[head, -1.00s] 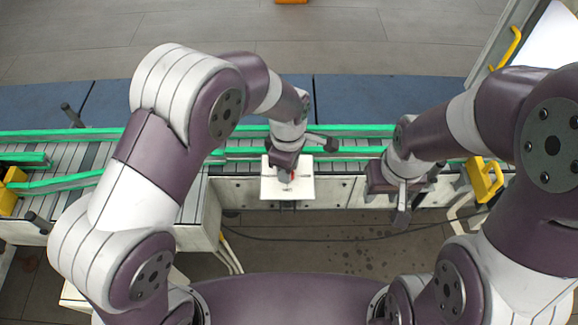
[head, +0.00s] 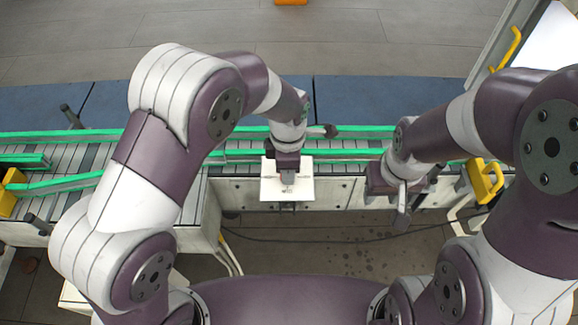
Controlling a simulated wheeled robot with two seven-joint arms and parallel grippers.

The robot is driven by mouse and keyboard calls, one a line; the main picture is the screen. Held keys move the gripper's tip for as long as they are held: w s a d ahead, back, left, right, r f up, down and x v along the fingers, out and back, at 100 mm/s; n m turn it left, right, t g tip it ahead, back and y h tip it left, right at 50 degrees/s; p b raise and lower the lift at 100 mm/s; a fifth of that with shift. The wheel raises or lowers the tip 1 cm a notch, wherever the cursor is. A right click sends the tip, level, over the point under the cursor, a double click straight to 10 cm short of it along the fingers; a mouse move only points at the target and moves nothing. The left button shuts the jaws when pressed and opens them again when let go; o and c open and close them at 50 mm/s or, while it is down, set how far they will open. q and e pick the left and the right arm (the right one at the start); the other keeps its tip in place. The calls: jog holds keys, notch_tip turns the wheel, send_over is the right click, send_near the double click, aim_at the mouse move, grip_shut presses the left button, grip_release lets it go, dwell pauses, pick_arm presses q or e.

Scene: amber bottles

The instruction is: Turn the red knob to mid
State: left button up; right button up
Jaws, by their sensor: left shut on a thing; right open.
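A white square panel (head: 304,190) sits at the front side of the conveyor, near the middle of the head view. My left gripper (head: 288,181) is over the middle of this panel and shut on the red knob. The knob itself is hidden by the gripper, so its pointing direction cannot be read. My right gripper (head: 402,212) is open and empty, to the right of the panel and in front of the conveyor's front side.
A conveyor with green guide rails (head: 360,131) runs across the view behind the panel. A yellow handle-like part (head: 486,180) is at the right, close to my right arm. A dark cable lies on the floor in front. An orange object (head: 291,1) shows at the far top edge.

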pick_arm(q)
jog(key=shift+w+r, duration=0.1)
jog(key=shift+w, duration=0.05)
jog(key=o, duration=1)
jog(key=shift+o, duration=0.2)
jog(key=shift+a, duration=0.2)
jog(key=shift+d+r, duration=0.1)
jog(key=shift+r, duration=0.05)
notch_tip(320, 180, up, 6)
jog(key=b, duration=0.2)
jog(key=shift+b, duration=0.3)
notch_tip(320, 180, up, 6)
jog(key=p, duration=0.4)
jog(key=shift+r, duration=0.15)
